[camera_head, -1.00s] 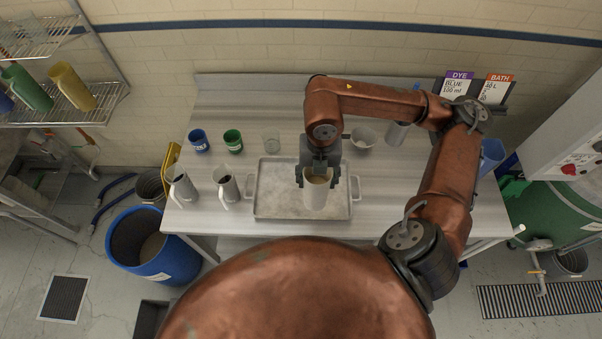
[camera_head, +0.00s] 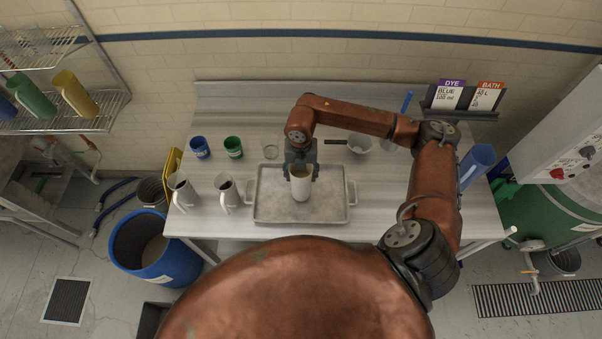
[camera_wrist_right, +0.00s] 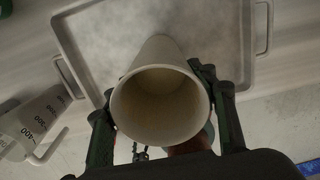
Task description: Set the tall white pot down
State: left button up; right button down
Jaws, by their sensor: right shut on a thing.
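The tall white pot (camera_head: 301,187) is upright over the metal tray (camera_head: 264,208) in the head view. My right gripper (camera_head: 301,172) is shut on the pot, with a finger on each side of it. In the right wrist view the pot (camera_wrist_right: 158,112) shows its open mouth toward the camera, between the two fingers. Its inside looks empty. The tray (camera_wrist_right: 90,55) lies beneath it. Whether the pot's base touches the tray is hard to tell. My left gripper is not in view.
Two white measuring jugs (camera_head: 183,190) (camera_head: 226,191) stand left of the tray. A blue cup (camera_head: 200,147), a green cup (camera_head: 233,146) and a clear glass (camera_head: 269,147) stand behind. A grey bowl (camera_head: 360,145) is behind right. The table right of the tray is mostly clear.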

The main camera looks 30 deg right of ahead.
jog(key=shift+f, duration=0.25)
jog(key=shift+f, duration=0.2)
jog(key=c, duration=0.8)
grip_release()
jog(key=shift+r, duration=0.1)
notch_tip(320, 180, up, 12)
jog(key=b, duration=0.3)
jog(key=shift+r, duration=0.1)
